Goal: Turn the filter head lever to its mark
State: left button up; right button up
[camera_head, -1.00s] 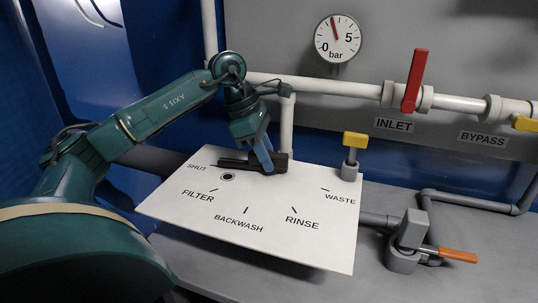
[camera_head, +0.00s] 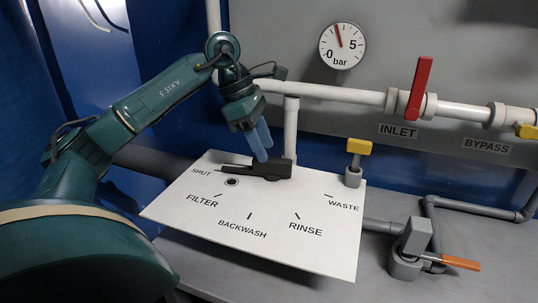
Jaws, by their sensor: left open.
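The filter head lever (camera_head: 270,169) is a dark bar on the white sloping plate (camera_head: 285,255). Its thin pointer end points left, near the word SHUT. A round dark spot with a ring (camera_head: 232,182) lies on the plate below the pointer, above the FILTER mark (camera_head: 217,195). My left gripper (camera_head: 266,154) has blue fingers pointing down over the lever's thick part. It is open with nothing between the fingers; I cannot tell whether the tips touch the lever. My right gripper is out of view.
A yellow-topped post (camera_head: 358,147) stands at the plate's back right corner. White pipes with the red INLET handle (camera_head: 418,88) run behind. A grey valve with an orange handle (camera_head: 461,263) stands right of the plate. The plate's front is clear.

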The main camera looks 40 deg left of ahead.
aim_at(248, 167)
pick_arm(q)
jog(key=p+v, duration=0.1)
jog(key=v, duration=0.7)
jog(key=shift+r, duration=0.25)
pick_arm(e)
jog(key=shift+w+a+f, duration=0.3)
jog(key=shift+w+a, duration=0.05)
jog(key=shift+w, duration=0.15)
